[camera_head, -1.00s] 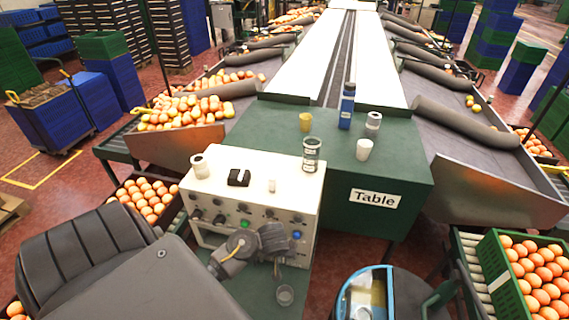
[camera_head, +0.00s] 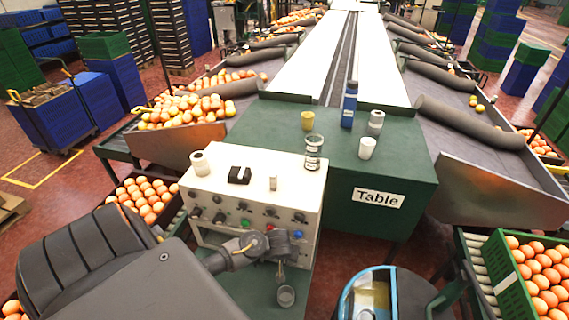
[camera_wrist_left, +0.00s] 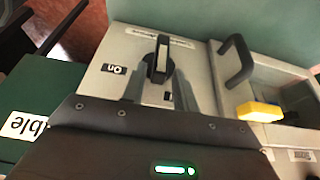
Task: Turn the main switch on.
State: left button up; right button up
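The main switch (camera_wrist_left: 160,60) is a black rotary handle with a pale stripe, on a grey panel in the left wrist view. An "on" label (camera_wrist_left: 113,68) is beside it, and the handle does not point at the label. In the head view the pale control box (camera_head: 250,190) has knobs and coloured buttons on its front; I cannot pick out the main switch there. My left gripper (camera_head: 282,247) is close in front of the right part of that front face. My right gripper is out of view.
A yellow block (camera_wrist_left: 260,111) and a black handle (camera_wrist_left: 236,62) are beside the switch panel. A glass jar (camera_head: 313,152), a white roll (camera_head: 200,163) and a black item (camera_head: 239,175) stand on the box. A grey cup (camera_head: 286,296) is below the gripper.

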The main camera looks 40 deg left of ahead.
pick_arm(q)
grip_shut()
jog(key=d+f+m+g+y+b, duration=0.1)
jog(key=y+b, duration=0.1)
jog(key=y, duration=0.2)
jog(key=w+d+f+m+g+y+b, duration=0.1)
jog(key=g+y+b, duration=0.1)
jog(key=y, duration=0.2)
jog(key=w+d+f+m+g+y+b, duration=0.1)
jog(key=d+g+y+b, duration=0.1)
jog(key=y, duration=0.2)
jog(key=shift+w+b, duration=0.15)
jog(key=shift+b, duration=0.15)
jog(key=shift+f, duration=0.15)
dwell(0.6)
jog(key=shift+o, duration=1.3)
grip_release()
